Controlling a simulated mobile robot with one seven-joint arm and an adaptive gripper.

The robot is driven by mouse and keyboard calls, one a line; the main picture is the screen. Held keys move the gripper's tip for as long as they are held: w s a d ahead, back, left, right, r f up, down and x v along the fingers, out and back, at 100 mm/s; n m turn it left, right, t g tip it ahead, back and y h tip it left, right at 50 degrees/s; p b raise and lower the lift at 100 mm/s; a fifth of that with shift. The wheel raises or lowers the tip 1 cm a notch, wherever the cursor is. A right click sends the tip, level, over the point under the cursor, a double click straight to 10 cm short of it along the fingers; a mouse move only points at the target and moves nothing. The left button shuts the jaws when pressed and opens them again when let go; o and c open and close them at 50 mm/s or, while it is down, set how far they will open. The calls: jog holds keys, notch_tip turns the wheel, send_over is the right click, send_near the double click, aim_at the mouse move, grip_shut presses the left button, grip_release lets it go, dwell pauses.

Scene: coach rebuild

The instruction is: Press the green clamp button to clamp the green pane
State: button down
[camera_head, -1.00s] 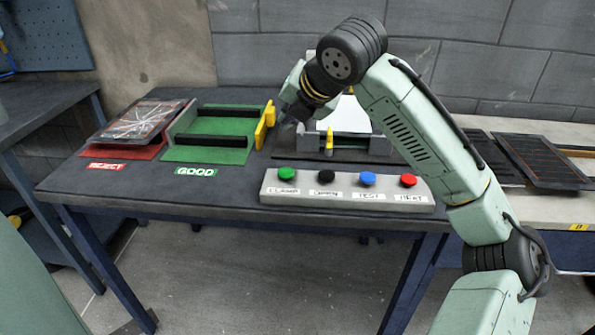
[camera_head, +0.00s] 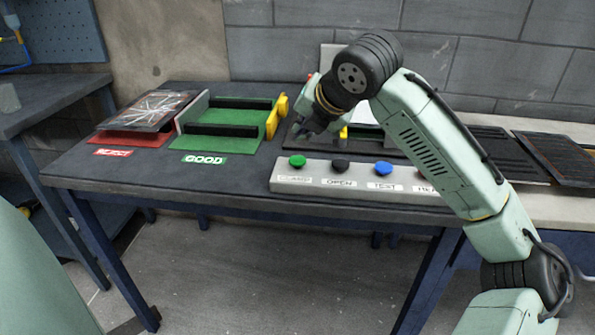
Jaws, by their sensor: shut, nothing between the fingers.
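The green clamp button (camera_head: 297,161) is the leftmost button on a grey control box (camera_head: 330,186) at the front of the table. Its label below is blurred. My gripper (camera_head: 303,134) is shut and empty, a little above and behind the green button, apart from it. The clamp fixture behind is largely hidden by my arm; a yellow part (camera_head: 343,133) of it shows.
Black, blue (camera_head: 383,169) and red buttons sit right of the green one; my arm partly covers the red. A green GOOD rack (camera_head: 232,143) and a red REJECT tray (camera_head: 125,139) with a cracked pane (camera_head: 150,110) stand left. Dark panes (camera_head: 555,158) lie at the right.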

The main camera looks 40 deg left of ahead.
aim_at(301, 158)
jog(key=shift+f+b, duration=0.3)
jog(key=shift+f, duration=1.15)
jog(key=shift+f, duration=0.15)
jog(key=shift+f, duration=0.3)
jog(key=shift+f+b, duration=0.3)
jog(key=shift+f, duration=0.15)
dwell(0.7)
dwell(0.4)
jog(key=shift+r+p, duration=0.9)
jog(key=shift+p, duration=0.05)
jog(key=shift+r, duration=0.1)
notch_tip(301, 158, up, 5)
jog(key=p, duration=0.4)
jog(key=shift+p, duration=0.3)
